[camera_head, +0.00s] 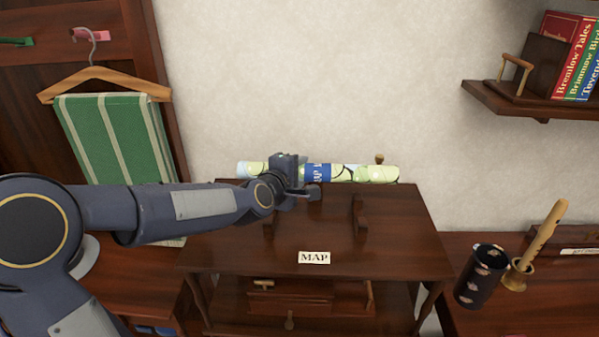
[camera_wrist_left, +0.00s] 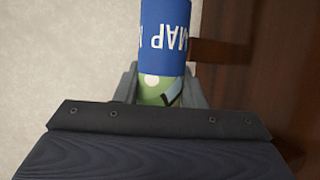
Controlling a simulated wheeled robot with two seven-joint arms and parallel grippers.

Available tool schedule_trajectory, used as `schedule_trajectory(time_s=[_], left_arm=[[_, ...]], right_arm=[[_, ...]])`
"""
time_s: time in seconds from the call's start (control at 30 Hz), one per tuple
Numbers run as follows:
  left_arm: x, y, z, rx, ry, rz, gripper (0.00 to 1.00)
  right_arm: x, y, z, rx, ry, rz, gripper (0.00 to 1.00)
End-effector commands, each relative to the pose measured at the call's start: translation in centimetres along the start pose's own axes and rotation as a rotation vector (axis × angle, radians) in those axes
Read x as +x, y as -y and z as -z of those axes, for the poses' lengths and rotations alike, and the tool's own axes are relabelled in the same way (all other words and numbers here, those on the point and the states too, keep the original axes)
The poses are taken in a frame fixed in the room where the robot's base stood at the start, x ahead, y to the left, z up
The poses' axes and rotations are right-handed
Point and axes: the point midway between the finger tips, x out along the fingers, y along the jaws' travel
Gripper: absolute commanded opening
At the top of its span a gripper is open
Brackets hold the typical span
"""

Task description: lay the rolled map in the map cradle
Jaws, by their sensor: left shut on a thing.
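The rolled map (camera_head: 345,173) is a pale green and yellow tube with a blue band lettered MAP. My left gripper (camera_head: 297,185) is shut on it, left of the blue band. The map lies level across the picture, at the back edge of the small table, by the wall. In the left wrist view the blue band (camera_wrist_left: 166,38) shows just beyond my left gripper (camera_wrist_left: 160,85). The map cradle (camera_head: 360,217) has dark wooden uprights on the tabletop; the left one is partly behind my arm. The map appears above and behind the cradle. My right gripper is not in view.
The table (camera_head: 400,250) bears a MAP label (camera_head: 314,258) at its front. A shelf with books (camera_head: 535,95) is at upper right. A dark cup (camera_head: 480,277) and a brass holder (camera_head: 517,275) stand at lower right. A green striped towel (camera_head: 115,138) hangs at left.

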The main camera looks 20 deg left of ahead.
Motion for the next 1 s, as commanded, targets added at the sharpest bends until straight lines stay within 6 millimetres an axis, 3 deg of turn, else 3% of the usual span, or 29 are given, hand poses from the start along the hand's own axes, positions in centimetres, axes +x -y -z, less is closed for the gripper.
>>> schedule_trajectory(time_s=[0.47, 1.0], left_arm=[[1.1, 3.7, 0.4, 0.000, 0.000, 0.000, 0.10], [2.4, 8.4, 0.9, 0.000, 0.000, -0.002, 0.10]], right_arm=[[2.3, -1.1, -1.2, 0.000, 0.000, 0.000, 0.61], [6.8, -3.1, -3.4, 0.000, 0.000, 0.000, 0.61]])
